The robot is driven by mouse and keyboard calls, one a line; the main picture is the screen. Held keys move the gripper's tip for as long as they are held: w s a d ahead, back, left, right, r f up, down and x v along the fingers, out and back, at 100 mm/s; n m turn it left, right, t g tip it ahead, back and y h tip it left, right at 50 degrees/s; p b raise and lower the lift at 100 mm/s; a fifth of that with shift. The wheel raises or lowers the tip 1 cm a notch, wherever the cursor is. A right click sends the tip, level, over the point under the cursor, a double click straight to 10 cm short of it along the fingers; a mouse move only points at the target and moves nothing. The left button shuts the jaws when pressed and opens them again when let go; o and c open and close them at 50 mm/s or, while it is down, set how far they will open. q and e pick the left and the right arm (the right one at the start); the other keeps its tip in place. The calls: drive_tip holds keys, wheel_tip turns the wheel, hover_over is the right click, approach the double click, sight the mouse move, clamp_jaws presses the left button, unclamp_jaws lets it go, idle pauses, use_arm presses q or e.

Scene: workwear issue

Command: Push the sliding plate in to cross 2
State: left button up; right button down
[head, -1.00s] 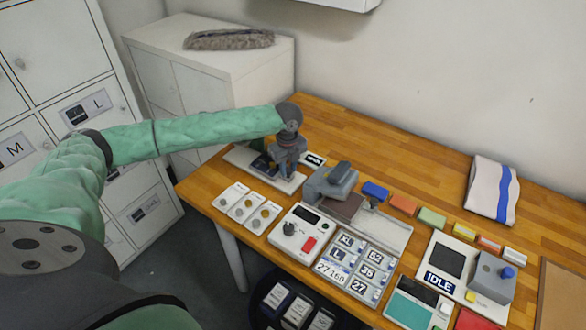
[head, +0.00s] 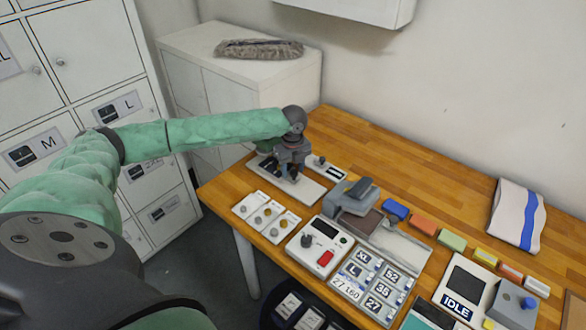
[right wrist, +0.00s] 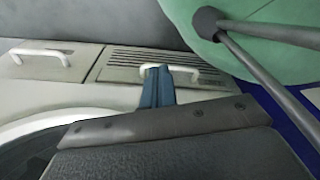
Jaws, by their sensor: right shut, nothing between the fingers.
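A grey press-like device (head: 352,196) stands on the wooden table. A brown plate (head: 363,222) sits at its front, beside a pale grey track (head: 405,243). I cannot tell which part is the sliding plate, and no cross 2 mark is legible. My left gripper (head: 288,176) points down over a white board (head: 310,190) with dark parts, left of the device. Its fingertips are too small to tell open from shut. My right gripper (right wrist: 157,76) shows in the right wrist view, its blue-grey fingers together and empty, in front of pale panels with white handles.
Several small cards (head: 268,215), a control box (head: 325,245) with a red button and a number panel (head: 366,284) lie along the front edge. Coloured blocks (head: 424,225) line the back. A folded striped cloth (head: 516,216) lies at right. Bare table shows behind.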

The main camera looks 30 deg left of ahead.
drive_tip(key=shift+d, duration=0.1)
use_arm(q)
drive_tip(key=shift+r, duration=0.15)
wheel_tip(320, 180, up, 3)
drive_tip(key=p, duration=0.3)
wheel_tip(320, 180, up, 3)
drive_tip(key=p, duration=0.2)
drive_tip(key=shift+p, duration=0.3)
drive_tip(key=shift+r+p, duration=0.55)
drive_tip(key=shift+r, duration=0.15)
use_arm(e)
drive_tip(key=s+d+r, duration=0.2)
drive_tip(key=s+r, duration=0.1)
drive_tip(key=s, duration=0.7)
drive_tip(key=shift+g, duration=0.4)
